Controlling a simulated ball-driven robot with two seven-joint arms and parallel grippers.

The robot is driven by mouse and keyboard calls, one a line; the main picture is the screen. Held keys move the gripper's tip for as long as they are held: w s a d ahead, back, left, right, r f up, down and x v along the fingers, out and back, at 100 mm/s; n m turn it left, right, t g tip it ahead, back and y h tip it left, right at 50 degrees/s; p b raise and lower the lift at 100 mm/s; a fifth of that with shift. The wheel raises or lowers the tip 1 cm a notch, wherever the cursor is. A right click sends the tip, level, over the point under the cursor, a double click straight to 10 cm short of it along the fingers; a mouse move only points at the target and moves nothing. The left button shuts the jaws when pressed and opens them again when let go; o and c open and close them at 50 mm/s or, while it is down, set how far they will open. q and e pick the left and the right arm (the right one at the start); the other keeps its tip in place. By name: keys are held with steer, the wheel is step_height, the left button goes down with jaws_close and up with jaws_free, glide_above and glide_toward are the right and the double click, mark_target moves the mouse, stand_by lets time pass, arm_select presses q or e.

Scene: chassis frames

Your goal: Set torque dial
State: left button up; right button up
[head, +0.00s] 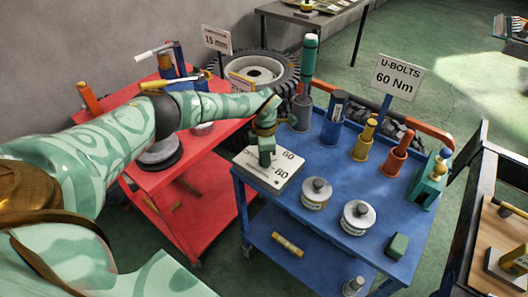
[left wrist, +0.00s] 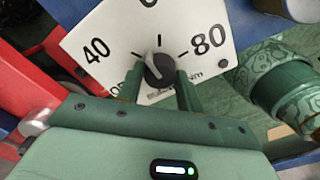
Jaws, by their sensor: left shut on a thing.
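In the left wrist view the dial plate (left wrist: 110,30) shows 40 at left, 80 at right and a partly cut-off number at the top. The black dial knob (left wrist: 160,70) has a pale pointer aimed up, slightly left, towards the top number. My left gripper (head: 266,157) is down over the dial, and its fingers (left wrist: 160,88) are shut on the knob; it hides the knob in the head view. A sign (head: 397,78) reads "U-BOLTS 60 Nm". My right gripper is not in view.
The blue cart (head: 340,175) carries upright tools in coloured holders along its back edge, two lidded jars (head: 316,193) and a green block (head: 398,245). A red cart (head: 160,180) stands to the left, a tyre (head: 262,70) behind. A wooden-topped bench (head: 500,235) stands at right.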

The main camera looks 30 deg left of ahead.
arm_select(q)
steer(key=n+p, duration=0.2)
steer(key=n, duration=0.2)
steer(key=shift+r+n, duration=0.15)
steer(key=shift+n, duration=0.15)
steer(key=n+p, duration=0.1)
steer(key=n, duration=0.3)
steer(key=shift+n+p, duration=0.3)
steer(key=n+p, duration=0.1)
steer(key=n, duration=0.3)
steer(key=shift+w+n, duration=0.1)
steer(key=shift+n, duration=0.2)
steer(key=shift+n+p, duration=0.7)
steer(key=shift+n, duration=1.3)
steer(key=o, duration=1)
